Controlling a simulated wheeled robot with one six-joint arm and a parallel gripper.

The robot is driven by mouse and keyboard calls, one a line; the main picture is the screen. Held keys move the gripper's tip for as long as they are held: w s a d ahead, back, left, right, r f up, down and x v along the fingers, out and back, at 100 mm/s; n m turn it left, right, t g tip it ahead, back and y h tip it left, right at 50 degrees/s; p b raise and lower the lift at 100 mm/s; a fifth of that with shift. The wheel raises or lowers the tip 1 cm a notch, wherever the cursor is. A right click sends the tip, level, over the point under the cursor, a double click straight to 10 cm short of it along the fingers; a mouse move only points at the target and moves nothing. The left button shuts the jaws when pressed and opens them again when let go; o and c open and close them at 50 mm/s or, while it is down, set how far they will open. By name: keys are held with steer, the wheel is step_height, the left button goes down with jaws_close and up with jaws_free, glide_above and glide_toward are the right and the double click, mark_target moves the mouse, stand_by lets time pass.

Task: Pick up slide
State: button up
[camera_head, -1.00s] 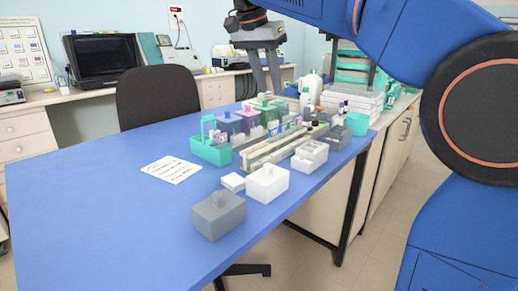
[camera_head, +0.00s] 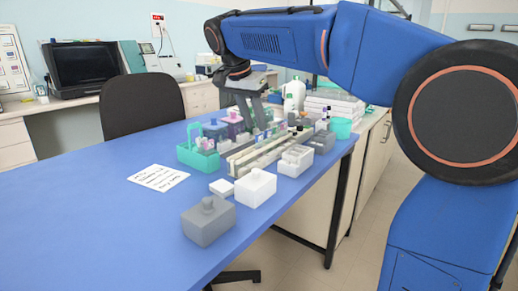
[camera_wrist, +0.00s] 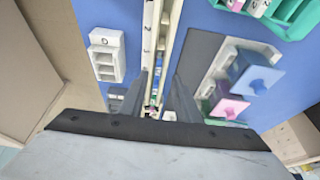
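My gripper (camera_head: 256,122) points down over the long cream rack (camera_head: 250,160) among the staining items. In the wrist view its two dark fingers (camera_wrist: 166,88) stand apart with a narrow gap between them. The numbered rail of the cream rack (camera_wrist: 149,40) runs up from that gap. Small blue, green and white bits (camera_wrist: 154,92) show between and beside the fingers; I cannot tell whether one is a slide. No slide is clearly seen held, and contact at the fingertips cannot be made out.
A teal caddy (camera_head: 200,160) stands left of the rack, a white slotted block (camera_head: 296,161) right. Nearer are a white box (camera_head: 255,188) and grey box (camera_head: 208,222). Blue (camera_wrist: 262,74) and pink (camera_wrist: 230,109) lidded jars stand close right of the fingers.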

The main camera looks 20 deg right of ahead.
mark_target(259, 135)
steer(key=shift+s+x, duration=0.2)
steer(key=shift+x, duration=2.65)
jaws_close()
